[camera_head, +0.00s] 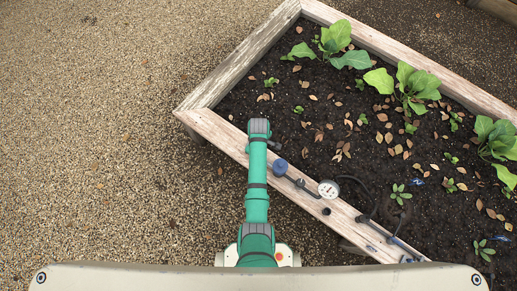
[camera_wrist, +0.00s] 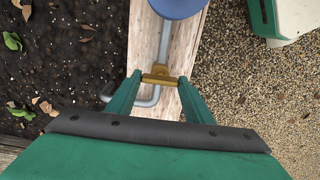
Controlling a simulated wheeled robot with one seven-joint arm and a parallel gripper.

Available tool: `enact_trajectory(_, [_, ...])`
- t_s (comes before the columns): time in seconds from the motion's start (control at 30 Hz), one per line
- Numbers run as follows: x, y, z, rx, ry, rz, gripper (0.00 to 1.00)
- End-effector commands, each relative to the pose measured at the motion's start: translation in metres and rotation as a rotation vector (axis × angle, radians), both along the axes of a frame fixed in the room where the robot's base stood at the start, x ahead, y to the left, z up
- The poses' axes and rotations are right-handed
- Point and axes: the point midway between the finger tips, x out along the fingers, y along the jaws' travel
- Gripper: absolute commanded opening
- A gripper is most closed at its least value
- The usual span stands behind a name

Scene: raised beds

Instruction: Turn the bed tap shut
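The bed tap shows in the wrist view as a small brass handle (camera_wrist: 159,78) on a grey pipe (camera_wrist: 178,42), above the wooden bed edge. The handle lies roughly crosswise to the pipe. My gripper (camera_wrist: 160,77) has its two green fingers apart, one on each side of the handle. Their tips are very close to its ends; I cannot tell whether they touch. In the head view my arm reaches over the near bed plank, and my gripper (camera_head: 275,146) is small there. The brass handle is not clear in that view.
A blue round knob (camera_head: 280,167) and a white dial gauge (camera_head: 329,189) sit along the near plank (camera_head: 352,224), with a dark hose. The raised bed holds soil, leaves and green plants (camera_head: 410,88). Gravel at left (camera_head: 110,130) is open.

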Motion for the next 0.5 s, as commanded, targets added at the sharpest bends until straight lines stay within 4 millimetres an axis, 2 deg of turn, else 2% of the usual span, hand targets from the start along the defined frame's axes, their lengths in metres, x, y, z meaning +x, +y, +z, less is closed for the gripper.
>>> enact_trajectory(0.27, [0.0006, 0.0009, 0.0005, 0.0, -0.001, -0.028, 0.24])
enact_trajectory(0.5, [0.0009, 0.0011, 0.0007, 0.001, -0.002, -0.152, 0.24])
